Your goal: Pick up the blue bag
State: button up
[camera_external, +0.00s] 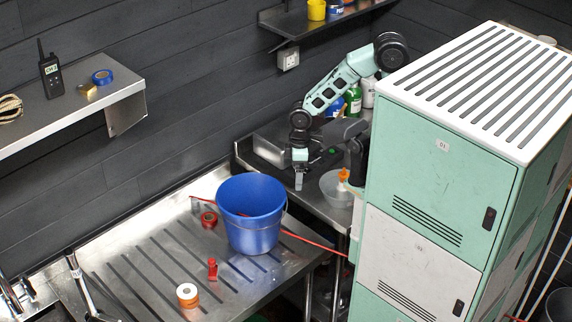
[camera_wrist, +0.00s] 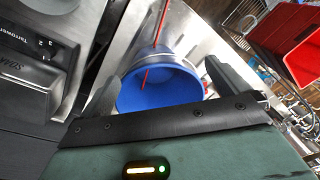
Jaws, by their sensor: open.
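I cannot make out a blue bag in either view. A blue bucket (camera_external: 251,222) stands upright on the ribbed metal drainboard; in the wrist view the bucket (camera_wrist: 158,88) shows between my fingers, beyond them, with a thin red line across it. My gripper (camera_external: 299,182) hangs over the metal counter at the back, up and to the right of the bucket and apart from it. It also shows in the wrist view (camera_wrist: 163,74), with its two fingers spread and nothing held between them.
A clear bowl (camera_external: 337,187) stands right of my gripper. A tall green locker (camera_external: 440,170) blocks the right.

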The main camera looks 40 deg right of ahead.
jog(key=shift+m, duration=0.9)
jog(key=s+d, duration=0.1)
jog(key=s, duration=0.1)
jog(key=s+d+f, duration=0.1)
jog(key=s, duration=0.1)
jog(key=s+d+f+b, duration=0.1)
jog(key=s, duration=0.1)
jog(key=shift+s+d, duration=0.1)
jog(key=shift+d, duration=0.3)
jog(key=c, duration=0.3)
jog(key=shift+s+d+f, duration=0.1)
jog(key=shift+s+d, duration=0.05)
jog(key=shift+s, duration=0.05)
jog(key=c, duration=0.4)
jog(key=shift+w, duration=0.1)
